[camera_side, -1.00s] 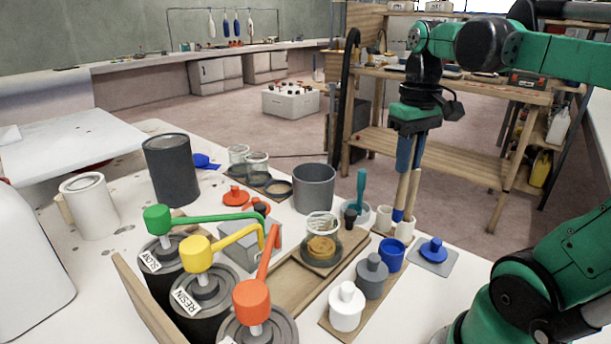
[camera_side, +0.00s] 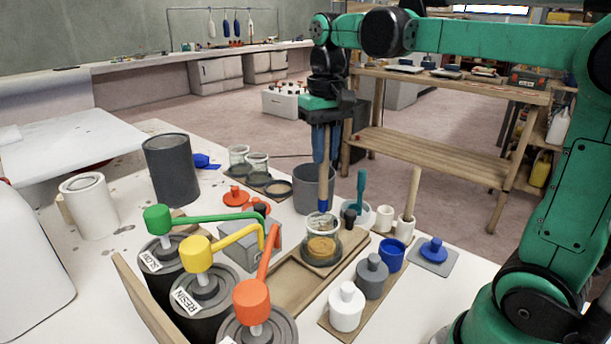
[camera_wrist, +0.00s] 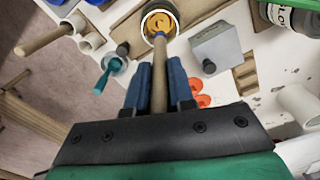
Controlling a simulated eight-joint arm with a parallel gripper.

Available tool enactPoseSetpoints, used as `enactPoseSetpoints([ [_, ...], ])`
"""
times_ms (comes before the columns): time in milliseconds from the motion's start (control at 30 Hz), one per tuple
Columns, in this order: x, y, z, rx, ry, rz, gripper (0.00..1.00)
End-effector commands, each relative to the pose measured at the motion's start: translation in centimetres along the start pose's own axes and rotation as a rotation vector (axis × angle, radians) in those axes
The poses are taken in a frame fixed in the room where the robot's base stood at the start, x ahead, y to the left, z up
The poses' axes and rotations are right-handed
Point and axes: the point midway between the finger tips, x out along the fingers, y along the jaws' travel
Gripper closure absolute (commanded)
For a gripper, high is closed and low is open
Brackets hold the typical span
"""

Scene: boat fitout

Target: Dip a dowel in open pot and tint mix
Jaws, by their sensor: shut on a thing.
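My gripper (camera_side: 325,150) is shut on a wooden dowel (camera_side: 323,188), which hangs upright, with a blue lower tip. The tip is over the mouth of a glass jar (camera_side: 321,250) with an amber mix in it; whether it has entered the mouth I cannot tell. In the wrist view, the dowel (camera_wrist: 158,85) runs between the blue fingers towards the jar's white rim (camera_wrist: 148,30). The open blue pot (camera_side: 391,253) stands right of the jar, and its blue lid (camera_side: 433,249) lies on a grey tile. White (camera_side: 346,308) and grey (camera_side: 371,277) pots are lidded.
A second dowel (camera_side: 412,195) stands in a white holder (camera_side: 404,229). A grey bucket (camera_side: 309,177) is behind the jar, beside a teal-handled tool (camera_side: 361,190). Pump cans with green, yellow and orange (camera_side: 252,300) heads crowd the left front. The grey box (camera_side: 245,247) is left of the jar.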

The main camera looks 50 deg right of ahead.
Motion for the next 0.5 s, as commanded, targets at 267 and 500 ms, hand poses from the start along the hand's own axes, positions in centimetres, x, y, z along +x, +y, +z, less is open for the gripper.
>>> enactPoseSetpoints([
  [267, 2.5, 0.0, 0.0, 0.0, 0.0, 0.0, 1.0],
  [500, 4.6, 0.0, 0.0, 0.0, 0.0, 0.0, 1.0],
])
